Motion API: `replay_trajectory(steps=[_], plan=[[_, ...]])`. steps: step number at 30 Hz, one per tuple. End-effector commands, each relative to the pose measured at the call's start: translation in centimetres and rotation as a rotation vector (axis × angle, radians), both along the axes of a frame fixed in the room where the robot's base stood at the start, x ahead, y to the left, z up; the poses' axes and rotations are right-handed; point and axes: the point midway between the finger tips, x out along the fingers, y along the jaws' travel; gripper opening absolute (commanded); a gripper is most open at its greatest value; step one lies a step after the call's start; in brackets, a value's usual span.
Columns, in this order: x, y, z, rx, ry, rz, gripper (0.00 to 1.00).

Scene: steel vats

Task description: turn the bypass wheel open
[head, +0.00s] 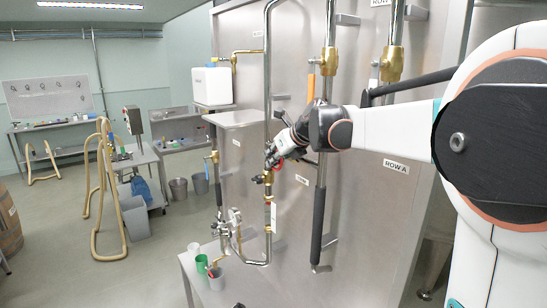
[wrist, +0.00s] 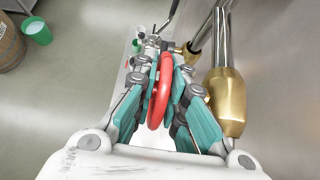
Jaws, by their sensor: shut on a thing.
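The bypass wheel is a red handwheel (wrist: 162,90), seen nearly edge-on in the wrist view. My gripper (wrist: 165,70) is shut on it, with the teal-padded fingers on either side of its rim. In the head view my gripper (head: 275,156) reaches left to the vertical pipe in front of the steel vat. Only a small bit of the red wheel (head: 278,165) shows there. The wheel's hub and stem are mostly hidden by the fingers.
A thick pipe with a brass fitting (wrist: 227,100) stands close to the right of my gripper. Below the wheel, a small steel table (head: 240,291) holds a green cup (head: 201,263) and other cups. A tan hose (head: 101,205) and grey bins stand at left, with open floor between.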

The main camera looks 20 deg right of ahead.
Motion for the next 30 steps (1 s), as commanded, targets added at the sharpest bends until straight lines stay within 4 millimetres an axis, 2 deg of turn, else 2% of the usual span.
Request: replay_trajectory(steps=[5,6,8,9,21,30], plan=[[0.07,-0.03,0.12,0.001,-0.003,-0.001,0.00],[0.06,-0.03,0.13,0.001,-0.003,-0.001,0.16],[0.05,-0.03,0.10,0.000,-0.003,-0.001,0.30],[0.04,-0.02,0.10,0.000,-0.003,-0.001,0.32],[-0.04,-0.03,-0.03,0.004,-0.019,0.000,0.32],[-0.21,-0.06,-0.21,0.040,-0.199,-0.001,0.32]])
